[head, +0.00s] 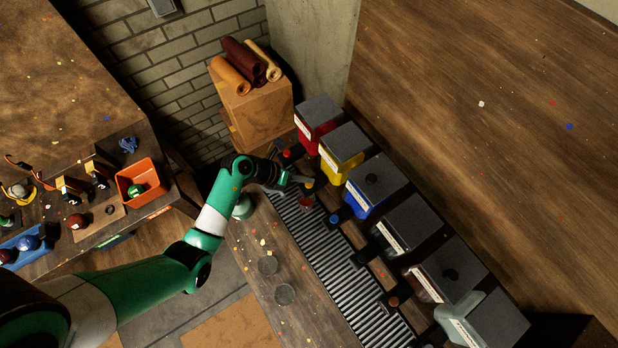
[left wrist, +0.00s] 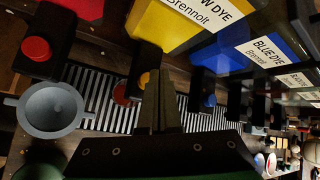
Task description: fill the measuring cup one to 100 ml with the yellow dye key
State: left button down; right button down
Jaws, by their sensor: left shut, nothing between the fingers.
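The yellow dye dispenser (head: 341,154) stands second in the row; its label shows in the left wrist view (left wrist: 187,18). Its yellow key (head: 309,183) sits on a dark tap, and it also shows in the left wrist view (left wrist: 144,78). My left gripper (head: 298,181) is shut and empty close to this key; its fingers (left wrist: 161,88) stand in front of the tap in the wrist view. Contact cannot be told. A grey, open cup (left wrist: 52,108) is near the red tap in the wrist view. I cannot tell which is cup one.
A round reddish thing (head: 306,202) sits on the grille (head: 343,270) below the yellow tap. The red (head: 317,119) and blue (head: 374,184) dispensers flank the yellow one, with more dispensers beyond. An orange bin (head: 142,180) is on the left table. The bench front is largely clear.

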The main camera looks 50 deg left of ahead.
aim_at(305, 185)
pick_arm(q)
jog(key=shift+f, duration=0.15)
dwell(0.5)
jog(key=shift+f, duration=0.25)
jog(key=shift+f+b, duration=0.3)
jog(key=shift+f, duration=0.25)
dwell(2.0)
dwell(0.7)
jog(key=shift+r+p, duration=1)
jog(key=shift+p, duration=0.2)
jog(key=shift+r, duration=0.1)
notch_tip(305, 185, up, 5)
jog(key=p, duration=0.6)
